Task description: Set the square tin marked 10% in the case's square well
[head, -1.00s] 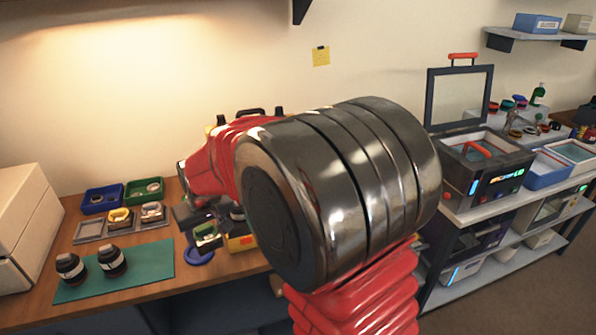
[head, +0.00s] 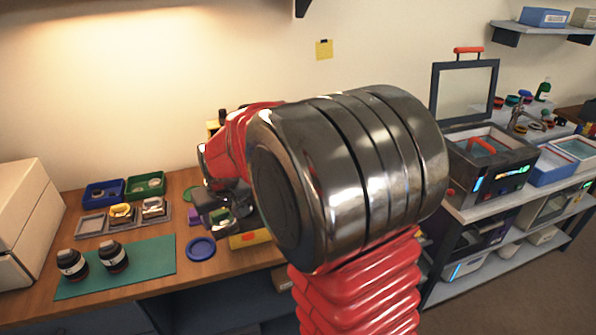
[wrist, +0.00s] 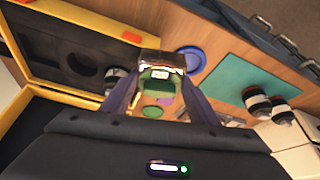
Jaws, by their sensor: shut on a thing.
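My gripper (wrist: 160,98) shows in the wrist view with its two purple fingers shut on a square tin (wrist: 163,60). The tin has a silvery top edge, a green part and a small white label too small to read. In the head view my gripper (head: 217,208) holds it above the bench, beside the case. The yellow-edged case (head: 243,240) is mostly hidden behind my arm there. In the wrist view the open case (wrist: 112,22) lies at the left, with dark foam and recesses; I cannot tell which is the square well.
A blue round lid (head: 201,249) lies on the bench. A green mat (head: 150,262) bears two dark bottles (head: 113,256). Behind it are a grey tray (head: 90,226), a blue bin (head: 103,192) and a green bin (head: 145,187). A white box stands at the far left.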

